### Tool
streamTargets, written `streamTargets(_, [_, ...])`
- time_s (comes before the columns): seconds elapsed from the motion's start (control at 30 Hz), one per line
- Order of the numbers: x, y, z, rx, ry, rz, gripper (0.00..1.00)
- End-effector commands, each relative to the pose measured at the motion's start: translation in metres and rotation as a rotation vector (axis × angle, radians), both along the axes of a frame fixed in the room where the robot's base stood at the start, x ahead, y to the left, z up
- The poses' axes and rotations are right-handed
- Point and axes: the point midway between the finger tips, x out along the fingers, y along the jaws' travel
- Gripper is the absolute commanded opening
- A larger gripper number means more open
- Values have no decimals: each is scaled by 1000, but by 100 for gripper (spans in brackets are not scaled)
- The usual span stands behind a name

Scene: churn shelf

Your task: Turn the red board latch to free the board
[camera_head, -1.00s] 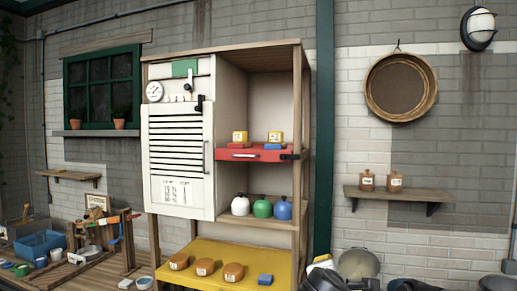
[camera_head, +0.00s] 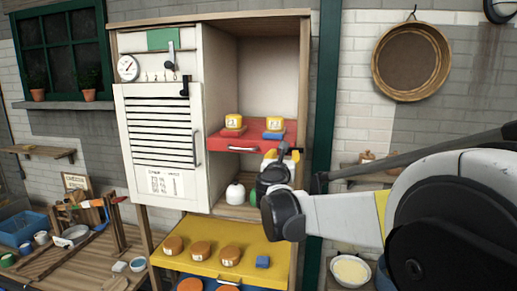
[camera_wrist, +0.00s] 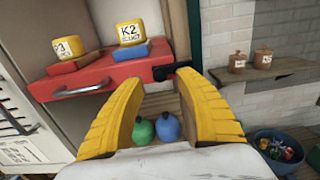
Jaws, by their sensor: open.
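The red board (camera_head: 235,141) is level in the cabinet's open right bay, with a grey handle on its front. It also shows in the wrist view (camera_wrist: 100,72). A dark latch (camera_wrist: 163,73), a round knob with a short bar, is at the board's right end by the post. My arm hides it in the head view. My gripper (camera_head: 281,153) is in front of the board's right end. In the wrist view my gripper (camera_wrist: 160,78) has its yellow fingers spread and empty, with the latch showing between their tips. I cannot tell whether they touch it.
Yellow pots (camera_wrist: 130,32) on small blocks stand on the board. Green (camera_wrist: 143,132) and blue (camera_wrist: 167,127) bottles stand below, between my fingers in view. A wooden post (camera_wrist: 177,35) borders the bay on the right. A yellow board (camera_head: 185,232) with several round items is lower.

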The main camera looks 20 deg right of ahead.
Motion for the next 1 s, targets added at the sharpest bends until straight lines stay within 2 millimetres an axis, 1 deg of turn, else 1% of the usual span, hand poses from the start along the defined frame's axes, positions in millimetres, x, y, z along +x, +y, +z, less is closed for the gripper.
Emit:
streamTargets(0.03, [8,-6,1,1,-1,-1,42])
streamTargets(0.1, [18,-13,1,1,-1,-1,42])
streamTargets(0.23, [30,-20,1,2,-1,-1,42])
streamTargets(0.37, [35,-24,0,2,0,0,42])
streamTargets(0.6, [36,-24,0,2,0,0,42])
streamTargets(0.63, [36,-24,0,2,0,0,37])
streamTargets(0.67, [36,-24,0,2,0,0,28])
streamTargets(0.7, [36,-24,0,2,0,0,16])
streamTargets(0.73, [36,-24,0,2,0,0,7])
streamTargets(0.77, [36,-24,0,2,0,0,0])
streamTargets(1.0, [36,-24,0,8,-4,0,0])
